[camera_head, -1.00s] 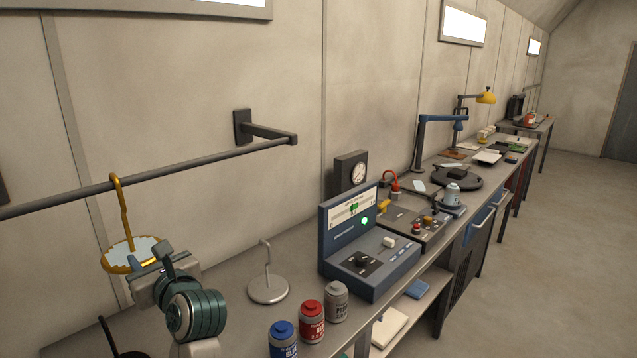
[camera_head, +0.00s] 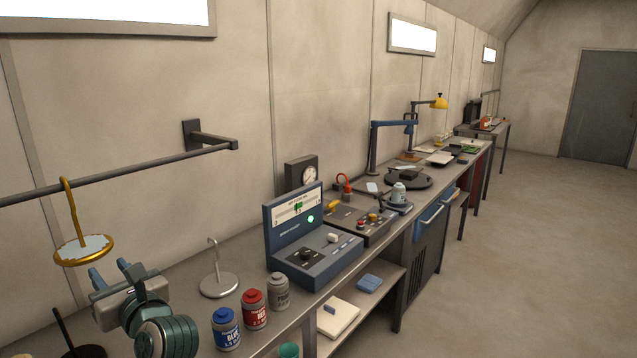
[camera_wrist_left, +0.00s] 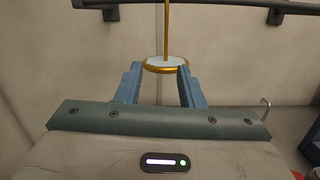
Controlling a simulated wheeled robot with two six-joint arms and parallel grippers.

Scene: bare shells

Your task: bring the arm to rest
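My left gripper (camera_head: 109,272) is open. Its two blue fingers stand apart with nothing between them, and they also show in the left wrist view (camera_wrist_left: 158,88). A gold-rimmed hanging disc (camera_head: 84,250) with a pale top hangs by its gold hook from the wall rail (camera_head: 140,174). In the head view the fingers are just below and in front of the disc. In the left wrist view the disc (camera_wrist_left: 166,65) is beyond the fingertips. My right gripper is in neither view.
A bench runs along the wall. A grey disc with an upright hook (camera_head: 219,286), blue (camera_head: 226,330), red (camera_head: 255,311) and grey (camera_head: 279,292) cans and a blue console (camera_head: 312,250) stand on it. Open floor (camera_head: 520,250) lies to the right.

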